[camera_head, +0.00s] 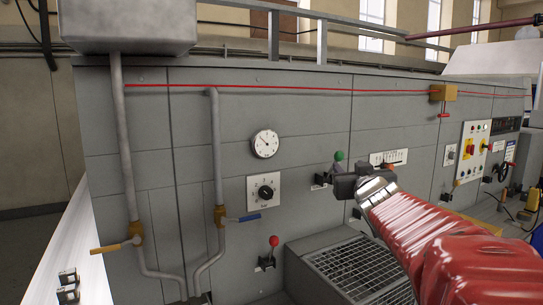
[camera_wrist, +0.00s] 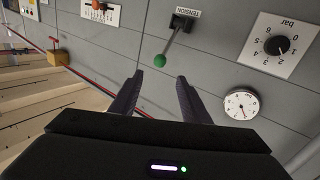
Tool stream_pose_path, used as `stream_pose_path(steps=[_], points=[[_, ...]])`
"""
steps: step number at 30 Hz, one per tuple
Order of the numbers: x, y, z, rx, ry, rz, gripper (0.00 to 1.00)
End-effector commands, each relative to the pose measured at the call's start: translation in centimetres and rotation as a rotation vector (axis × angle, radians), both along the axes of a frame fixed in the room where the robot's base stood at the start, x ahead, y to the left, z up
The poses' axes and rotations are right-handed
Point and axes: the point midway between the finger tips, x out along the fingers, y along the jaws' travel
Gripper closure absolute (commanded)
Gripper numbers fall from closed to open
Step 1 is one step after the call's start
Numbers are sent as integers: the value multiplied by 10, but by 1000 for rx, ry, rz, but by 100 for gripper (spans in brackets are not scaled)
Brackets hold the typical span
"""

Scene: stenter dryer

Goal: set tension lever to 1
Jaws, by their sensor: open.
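The tension lever has a green ball knob (camera_head: 339,155) and stands out from the grey machine wall. In the wrist view its green knob (camera_wrist: 160,60) ends a thin shaft from a black slot (camera_wrist: 181,22), beside an upside-down TENSION label (camera_wrist: 187,12). My gripper (camera_head: 345,185) is in front of the wall, just below the knob in the head view, and hides part of the lever. In the wrist view my gripper (camera_wrist: 158,80) is open and empty, with the knob just past its fingertips, roughly centred between them. I cannot tell the exact depth gap.
A bar knob dial (camera_head: 265,192) and a round gauge (camera_head: 265,143) are left of the lever. A red-knobbed lever (camera_head: 273,241) is lower left. A slider scale plate (camera_head: 388,157) is right. A metal grating (camera_head: 355,266) lies below my arm. A control panel (camera_head: 471,150) is farther right.

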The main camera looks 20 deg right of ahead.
Motion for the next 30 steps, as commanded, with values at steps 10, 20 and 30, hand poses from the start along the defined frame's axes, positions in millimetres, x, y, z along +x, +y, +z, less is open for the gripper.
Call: stream_pose_path(steps=[10,20,30], points=[[16,-7,-1,3,1,0,57],[49,-21,-1,2,2,-1,57],[84,-35,-1,2,1,0,57]])
